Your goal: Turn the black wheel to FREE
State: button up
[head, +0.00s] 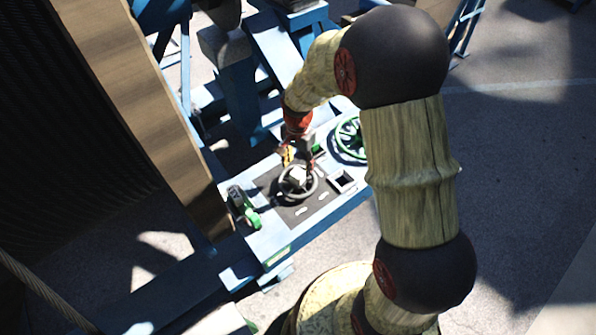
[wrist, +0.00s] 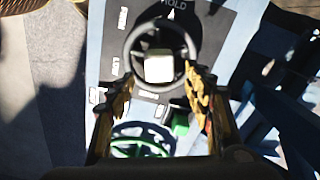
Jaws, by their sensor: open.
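The black wheel (head: 314,188) is mounted on a dark panel on the blue console. It has a pale, box-like hub in its middle. In the wrist view the wheel's ring (wrist: 128,48) lies just beyond my fingertips, with the pale hub (wrist: 158,67) between the finger lines. I cannot read FREE anywhere. My gripper (head: 300,156) is open above the wheel; its fingers also show in the wrist view (wrist: 160,82). Contact with the rim cannot be told.
A green handwheel (head: 350,138) stands on the console at the right, behind my gripper. A green-handled part (head: 250,216) sits at the left edge. A small square box (head: 342,181) is right of the wheel. The large wooden reel (head: 130,90) rises at the left.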

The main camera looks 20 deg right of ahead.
aim_at(298, 172)
notch_tip(298, 172, down, 6)
jog(key=shift+f+p, duration=0.25)
jog(key=shift+p, duration=0.15)
jog(key=shift+c, duration=1)
jog(key=c, duration=1.1)
grip_shut()
